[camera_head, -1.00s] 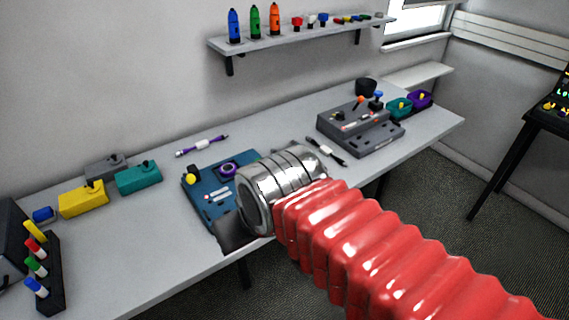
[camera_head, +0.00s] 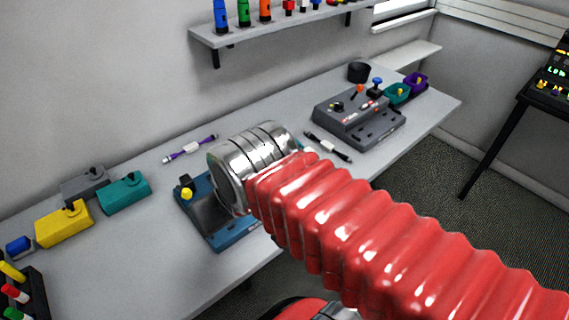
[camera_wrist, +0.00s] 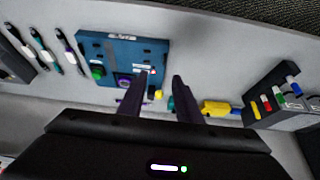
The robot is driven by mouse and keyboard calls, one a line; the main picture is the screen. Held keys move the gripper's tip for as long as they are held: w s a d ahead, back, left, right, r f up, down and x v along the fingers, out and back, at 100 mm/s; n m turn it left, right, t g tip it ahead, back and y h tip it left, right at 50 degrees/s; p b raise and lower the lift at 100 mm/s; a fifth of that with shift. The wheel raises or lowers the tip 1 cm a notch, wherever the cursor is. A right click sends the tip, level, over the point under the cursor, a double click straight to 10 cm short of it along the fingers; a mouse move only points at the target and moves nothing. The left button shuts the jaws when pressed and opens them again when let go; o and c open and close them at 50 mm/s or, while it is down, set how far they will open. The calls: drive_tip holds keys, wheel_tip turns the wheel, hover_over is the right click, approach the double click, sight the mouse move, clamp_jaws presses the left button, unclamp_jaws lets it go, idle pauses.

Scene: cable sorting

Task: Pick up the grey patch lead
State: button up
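A dark-ended lead with a pale middle (camera_head: 328,146) lies on the bench left of the grey console; it looks like the grey patch lead, but its colour is hard to judge. In the wrist view several leads lie side by side at the upper left: a dark one with a pale band (camera_wrist: 19,40), one with teal (camera_wrist: 43,45) and one with a pale purple band (camera_wrist: 69,48). My gripper (camera_wrist: 158,77) is open and empty, its two fingers apart above the bench near the blue panel, right of these leads. In the head view my arm hides part of the bench.
The blue panel (camera_head: 238,230) lies under my wrist. A purple lead (camera_head: 190,148) lies behind it. The grey console (camera_head: 360,118) stands at right. Yellow (camera_head: 64,222) and teal (camera_head: 124,194) boxes stand at left. A shelf (camera_head: 275,30) hangs above.

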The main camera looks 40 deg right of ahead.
drive_tip(key=shift+o, duration=0.6)
drive_tip(key=shift+o, duration=0.8)
drive_tip(key=shift+d+f, duration=0.1)
drive_tip(key=shift+o, duration=0.2)
drive_tip(key=shift+f+m, duration=0.2)
drive_tip(key=shift+m, duration=0.1)
drive_tip(key=w+d+f+m+y, duration=0.6)
drive_tip(key=d+f+m, duration=0.3)
drive_tip(key=m, duration=0.8)
drive_tip(key=s+d+f+m+t+h, duration=0.1)
drive_tip(key=d+f+m+t+h, duration=0.1)
drive_tip(key=d+m, duration=0.4)
drive_tip(key=s+d+f+m+t+h, duration=0.1)
drive_tip(key=d+f+m+t+h, duration=0.1)
drive_tip(key=d+m, duration=0.4)
drive_tip(key=d+f+m+t+h, duration=0.1)
drive_tip(key=d+m+t, duration=0.3)
drive_tip(key=d, duration=0.7)
drive_tip(key=shift+s+f+m+h, duration=0.4)
drive_tip(key=shift+f+m, duration=0.3)
drive_tip(key=shift+m, duration=0.4)
drive_tip(key=shift+w, duration=0.1)
